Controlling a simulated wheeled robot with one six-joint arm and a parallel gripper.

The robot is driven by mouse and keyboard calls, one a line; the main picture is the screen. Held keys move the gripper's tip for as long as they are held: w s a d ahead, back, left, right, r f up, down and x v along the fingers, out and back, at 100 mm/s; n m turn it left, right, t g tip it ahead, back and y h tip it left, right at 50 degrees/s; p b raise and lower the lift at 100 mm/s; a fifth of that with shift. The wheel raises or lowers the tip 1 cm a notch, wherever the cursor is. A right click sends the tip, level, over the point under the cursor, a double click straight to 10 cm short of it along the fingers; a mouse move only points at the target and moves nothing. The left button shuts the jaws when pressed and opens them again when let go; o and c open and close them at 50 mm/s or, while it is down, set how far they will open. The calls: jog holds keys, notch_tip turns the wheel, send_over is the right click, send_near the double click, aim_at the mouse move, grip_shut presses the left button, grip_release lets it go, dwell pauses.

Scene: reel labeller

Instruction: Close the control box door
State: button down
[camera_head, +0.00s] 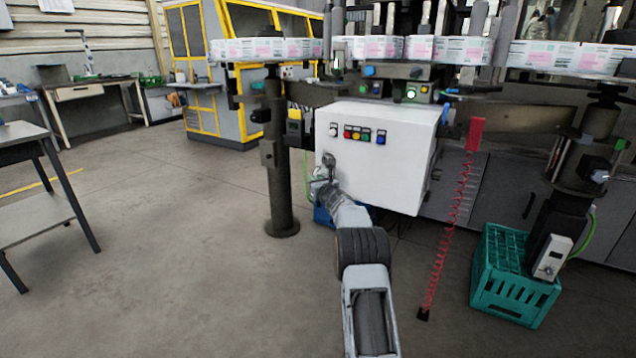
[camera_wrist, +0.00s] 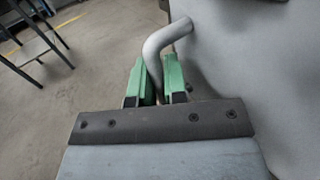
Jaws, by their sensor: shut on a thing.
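The white control box (camera_head: 405,120) is mounted on the machine in the middle of the head view. Its front door (camera_head: 355,185) carries a row of coloured buttons and lies flush with the box, as far as I can tell. A bent grey handle (camera_wrist: 166,45) stands out from the door, which fills the right of the wrist view (camera_wrist: 265,80). My gripper (camera_head: 328,170) is at the door's lower left. In the wrist view its green fingers (camera_wrist: 160,85) are shut on the handle's lower part. My arm hides part of the door's lower area.
A dark post (camera_head: 281,190) stands just left of the box. A red coiled hose (camera_head: 455,220) hangs to its right, and a teal crate (camera_head: 510,290) sits on the floor beyond. A table (camera_head: 22,135) stands at far left. The floor between is clear.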

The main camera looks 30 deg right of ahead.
jog(key=shift+d+r, duration=0.25)
jog(key=c, duration=1.2)
grip_release()
jog(key=shift+s+f, duration=0.1)
jog(key=shift+s, duration=0.05)
jog(key=s+a+p, duration=0.1)
jog(key=s, duration=1.2)
jog(key=shift+s+p, duration=0.2)
jog(key=shift+p, duration=0.1)
jog(key=shift+f, duration=0.1)
jog(key=shift+a, duration=0.1)
